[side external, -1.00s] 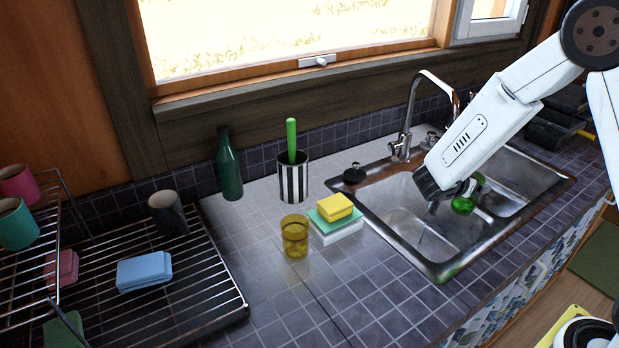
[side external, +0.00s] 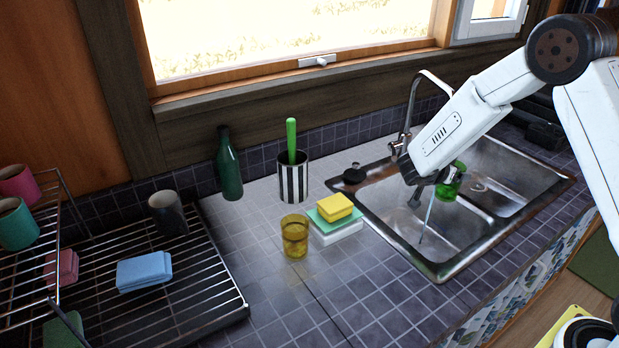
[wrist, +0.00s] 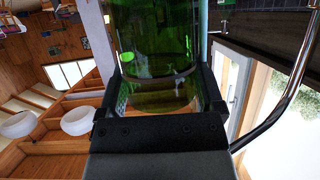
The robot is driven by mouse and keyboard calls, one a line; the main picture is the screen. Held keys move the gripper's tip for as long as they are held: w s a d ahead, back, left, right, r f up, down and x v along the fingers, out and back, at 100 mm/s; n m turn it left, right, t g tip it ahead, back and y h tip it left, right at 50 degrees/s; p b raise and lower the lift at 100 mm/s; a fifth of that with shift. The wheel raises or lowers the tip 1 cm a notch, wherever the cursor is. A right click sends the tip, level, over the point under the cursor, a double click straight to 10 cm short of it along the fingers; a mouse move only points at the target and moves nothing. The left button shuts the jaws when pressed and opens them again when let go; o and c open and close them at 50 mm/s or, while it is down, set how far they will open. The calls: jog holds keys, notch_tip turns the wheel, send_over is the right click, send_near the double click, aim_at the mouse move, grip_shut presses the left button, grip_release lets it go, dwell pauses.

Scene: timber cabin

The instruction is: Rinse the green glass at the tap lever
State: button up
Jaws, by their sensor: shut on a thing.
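My gripper (side external: 432,186) is shut on the green glass (side external: 451,182) and holds it above the sink. In the wrist view the glass (wrist: 160,50) fills the space between my fingers (wrist: 163,95). The chrome tap (side external: 411,112) arches at the back of the sink, and its spout end is hidden behind my arm. The tap also shows in the wrist view (wrist: 292,95). The tap lever (side external: 395,152) is at its base, partly hidden. A thin pale stream of water (side external: 427,219) shows below my gripper, beside the glass. I cannot tell whether it touches the glass.
The two-basin steel sink (side external: 440,268) lies below. Left of it are stacked sponges (side external: 336,213), an amber glass (side external: 295,238), a striped holder (side external: 293,182) with a green-handled brush, and a green bottle (side external: 229,170). A dish rack (side external: 190,300) stands far left. The front counter is clear.

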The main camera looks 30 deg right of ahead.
jog(key=shift+w+d+f, duration=0.15)
jog(key=shift+w+d, duration=0.1)
jog(key=shift+w, duration=0.5)
jog(key=shift+s+d, duration=0.15)
jog(key=shift+d, duration=0.45)
dwell(0.3)
jog(key=shift+a, duration=0.6)
dwell(0.6)
jog(key=s+a, duration=0.2)
jog(key=s, duration=0.5)
jog(key=shift+s+a, duration=0.15)
jog(key=shift+a, duration=0.15)
dwell(0.8)
dwell(0.8)
dwell(0.6)
jog(key=s+a+r, duration=0.1)
jog(key=s+r, duration=0.3)
jog(key=shift+s+a, duration=0.3)
jog(key=shift+s, duration=0.05)
dwell(0.5)
